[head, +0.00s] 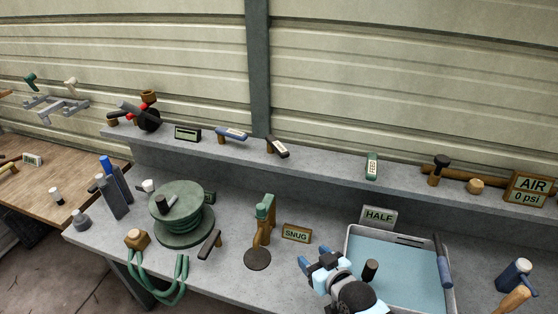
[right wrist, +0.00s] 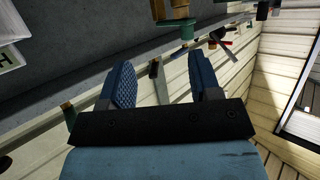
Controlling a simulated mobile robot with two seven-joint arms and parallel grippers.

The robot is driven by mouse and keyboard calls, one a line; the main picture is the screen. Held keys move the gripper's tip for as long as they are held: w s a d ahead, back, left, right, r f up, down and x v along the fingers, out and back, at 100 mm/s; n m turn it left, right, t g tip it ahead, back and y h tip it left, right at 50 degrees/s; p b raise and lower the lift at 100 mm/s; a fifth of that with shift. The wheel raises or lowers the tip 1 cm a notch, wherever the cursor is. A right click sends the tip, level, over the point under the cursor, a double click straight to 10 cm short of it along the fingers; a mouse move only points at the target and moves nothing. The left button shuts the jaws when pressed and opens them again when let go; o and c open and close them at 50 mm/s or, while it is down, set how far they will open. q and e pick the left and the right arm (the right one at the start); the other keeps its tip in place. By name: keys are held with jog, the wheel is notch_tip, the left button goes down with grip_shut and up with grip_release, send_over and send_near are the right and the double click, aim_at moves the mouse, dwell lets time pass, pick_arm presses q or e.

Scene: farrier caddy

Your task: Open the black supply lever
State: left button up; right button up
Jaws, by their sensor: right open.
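A short black lever (head: 277,148) with a pale label sits on the raised back shelf, right of a blue lever (head: 231,134). Its label is too small to read. My right gripper (head: 325,268) is low over the bench beside the blue-lined tray, well to the front and right of the black lever and apart from it. In the right wrist view its two blue fingers (right wrist: 164,78) stand apart with nothing between them. I cannot surely pick out the black lever in that view. My left gripper is not in view.
A green FEED lever (head: 372,166) and a small display (head: 187,133) are on the shelf (head: 325,163). A green reel (head: 182,222), a green-topped stand (head: 262,220), a SNUG sign (head: 297,233) and a HALF sign (head: 378,217) stand on the bench. The tray (head: 410,270) lies at right.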

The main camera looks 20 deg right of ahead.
jog(key=w+d+r+t+b, duration=0.2)
jog(key=w+r+b, duration=0.25)
jog(key=w, duration=0.55)
jog(key=t+b, duration=0.2)
send_near(281, 148)
jog(key=w, duration=0.3)
jog(key=w+a+p, duration=0.1)
jog(key=w, duration=0.6)
jog(key=shift+w+a+f, duration=0.1)
jog(key=shift+a+f, duration=0.05)
jog(key=shift+a, duration=0.2)
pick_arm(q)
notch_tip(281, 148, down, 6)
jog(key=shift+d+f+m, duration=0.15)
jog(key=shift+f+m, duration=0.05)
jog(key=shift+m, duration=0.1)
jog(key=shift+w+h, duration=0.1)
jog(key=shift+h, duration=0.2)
pick_arm(e)
jog(key=shift+c, duration=1.1)
grip_shut()
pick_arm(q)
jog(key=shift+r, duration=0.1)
